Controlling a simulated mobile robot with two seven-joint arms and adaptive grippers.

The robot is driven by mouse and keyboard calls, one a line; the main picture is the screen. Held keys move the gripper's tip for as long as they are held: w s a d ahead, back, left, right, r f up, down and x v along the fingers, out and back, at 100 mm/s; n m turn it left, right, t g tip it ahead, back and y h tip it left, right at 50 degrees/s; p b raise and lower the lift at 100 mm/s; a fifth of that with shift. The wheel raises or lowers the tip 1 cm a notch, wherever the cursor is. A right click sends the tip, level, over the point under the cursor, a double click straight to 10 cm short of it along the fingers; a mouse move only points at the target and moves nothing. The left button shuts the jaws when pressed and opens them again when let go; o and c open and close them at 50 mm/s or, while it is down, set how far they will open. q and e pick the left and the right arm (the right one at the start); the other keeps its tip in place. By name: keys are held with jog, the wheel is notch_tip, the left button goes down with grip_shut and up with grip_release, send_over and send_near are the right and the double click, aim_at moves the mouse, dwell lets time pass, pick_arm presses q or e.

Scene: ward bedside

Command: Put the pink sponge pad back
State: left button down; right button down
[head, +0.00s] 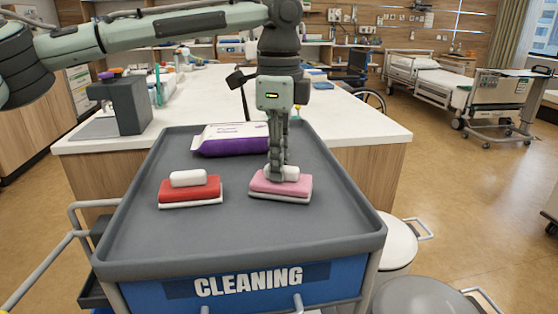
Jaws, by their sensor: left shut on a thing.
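The pink sponge pad (268,188) lies flat on the grey cleaning tray (200,244), with a pale lower layer and a white grip piece (292,173) on top. My left gripper (281,176) points straight down over it. Its fingers are shut on the white grip piece and partly hide it. The pad appears to touch the tray. My right gripper is not in view.
A red sponge pad (205,190) with a white grip sits on the tray to the left. A purple and white packet (225,145) lies at the tray's back. Behind stands a white counter (345,128) with a grey dispenser (126,104). The tray's front is clear.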

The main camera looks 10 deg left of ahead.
pick_arm(q)
jog(key=c, duration=1.4)
grip_release()
jog(key=shift+f, duration=0.15)
notch_tip(320, 180, up, 12)
jog(key=shift+r, duration=0.2)
